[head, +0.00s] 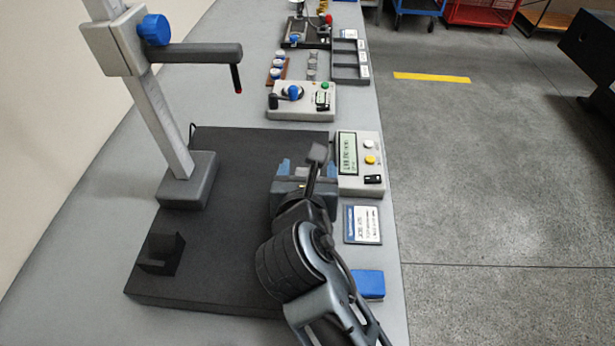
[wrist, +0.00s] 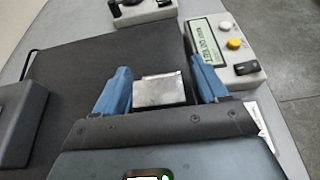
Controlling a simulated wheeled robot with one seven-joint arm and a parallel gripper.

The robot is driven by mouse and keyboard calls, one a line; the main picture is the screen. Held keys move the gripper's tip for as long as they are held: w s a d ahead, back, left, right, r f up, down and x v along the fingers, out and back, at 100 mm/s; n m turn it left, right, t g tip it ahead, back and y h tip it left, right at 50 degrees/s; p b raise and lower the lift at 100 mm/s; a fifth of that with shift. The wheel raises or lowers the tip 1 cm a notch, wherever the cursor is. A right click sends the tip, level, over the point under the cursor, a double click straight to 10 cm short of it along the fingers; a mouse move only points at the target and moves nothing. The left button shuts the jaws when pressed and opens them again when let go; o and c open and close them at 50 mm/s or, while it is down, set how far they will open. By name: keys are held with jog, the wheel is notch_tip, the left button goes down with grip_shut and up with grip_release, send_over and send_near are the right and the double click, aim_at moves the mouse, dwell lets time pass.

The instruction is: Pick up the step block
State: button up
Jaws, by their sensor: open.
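A grey metal block, which looks like the step block (wrist: 160,91), sits on the dark plate between my gripper's blue fingers in the wrist view. Its top face and near side show, with a narrow raised strip along the far edge. My gripper (wrist: 165,88) is open, one finger on each side of the block. A gap shows beside the left finger; the right one is close, and I cannot tell whether it touches. In the head view my gripper (head: 296,169) is over the plate's right part, and my wrist hides most of the block.
The dark plate (head: 225,165) carries a column stand (head: 187,178) with a probe arm (head: 200,53) and a black notched block (head: 161,253). A display box (head: 361,165) stands close right of my gripper. A label card (head: 362,224) and blue pad (head: 369,284) lie nearer.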

jog(key=c, duration=1.3)
jog(key=shift+o, duration=0.2)
jog(key=shift+r, duration=0.1)
